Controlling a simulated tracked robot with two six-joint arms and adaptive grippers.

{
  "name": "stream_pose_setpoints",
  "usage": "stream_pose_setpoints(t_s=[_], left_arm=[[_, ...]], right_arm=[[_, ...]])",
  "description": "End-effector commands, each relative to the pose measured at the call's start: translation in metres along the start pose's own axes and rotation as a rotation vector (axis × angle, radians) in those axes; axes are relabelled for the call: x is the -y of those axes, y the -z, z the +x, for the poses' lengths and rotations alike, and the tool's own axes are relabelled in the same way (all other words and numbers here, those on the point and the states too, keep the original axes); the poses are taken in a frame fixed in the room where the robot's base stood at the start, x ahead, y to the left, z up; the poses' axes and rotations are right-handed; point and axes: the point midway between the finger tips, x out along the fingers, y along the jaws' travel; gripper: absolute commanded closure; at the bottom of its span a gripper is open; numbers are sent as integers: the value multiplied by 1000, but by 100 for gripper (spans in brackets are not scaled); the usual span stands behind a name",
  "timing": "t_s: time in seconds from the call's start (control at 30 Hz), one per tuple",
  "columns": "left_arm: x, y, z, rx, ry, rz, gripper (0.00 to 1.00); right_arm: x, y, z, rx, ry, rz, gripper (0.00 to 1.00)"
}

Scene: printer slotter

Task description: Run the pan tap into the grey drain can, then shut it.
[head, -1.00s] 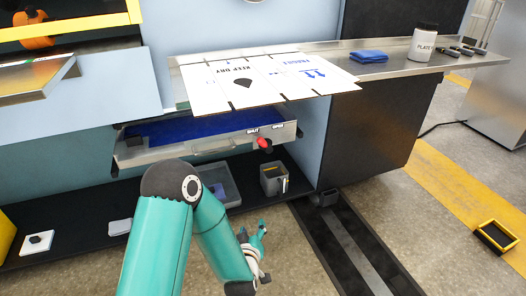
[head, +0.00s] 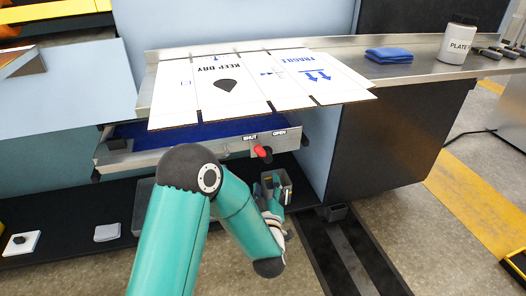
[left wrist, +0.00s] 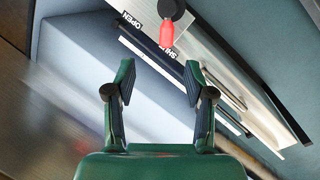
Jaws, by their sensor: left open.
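The pan tap (head: 262,151) has a red handle on a black pivot, on the front of the metal pan (head: 190,150) below SHUT and OPEN labels. In the left wrist view the red handle (left wrist: 167,34) points towards the SHUT label, ahead of the fingertips and apart from them. My right gripper is not in view.
A flat printed carton (head: 255,85) lies above the pan and overhangs it. A blue cloth (head: 389,55) and a white PLATE bottle (head: 458,42) stand on the metal counter. A dark floor channel (head: 350,250) runs right of the shelf.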

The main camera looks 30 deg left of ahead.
Motion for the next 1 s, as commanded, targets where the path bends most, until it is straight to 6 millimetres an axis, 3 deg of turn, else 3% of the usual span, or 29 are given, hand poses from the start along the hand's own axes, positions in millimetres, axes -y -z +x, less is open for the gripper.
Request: stream_pose_setpoints(t_s=[0.2, 0.6, 0.8, 1.0], left_arm=[[14, 10, 41, -18, 22, 0, 46], [19, 13, 124, -20, 26, 1, 46], [19, 13, 147, -18, 26, 2, 46], [20, 13, 154, -17, 25, 2, 46]], right_arm=[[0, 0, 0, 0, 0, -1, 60], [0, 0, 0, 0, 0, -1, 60], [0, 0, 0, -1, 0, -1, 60], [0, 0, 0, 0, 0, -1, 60]])
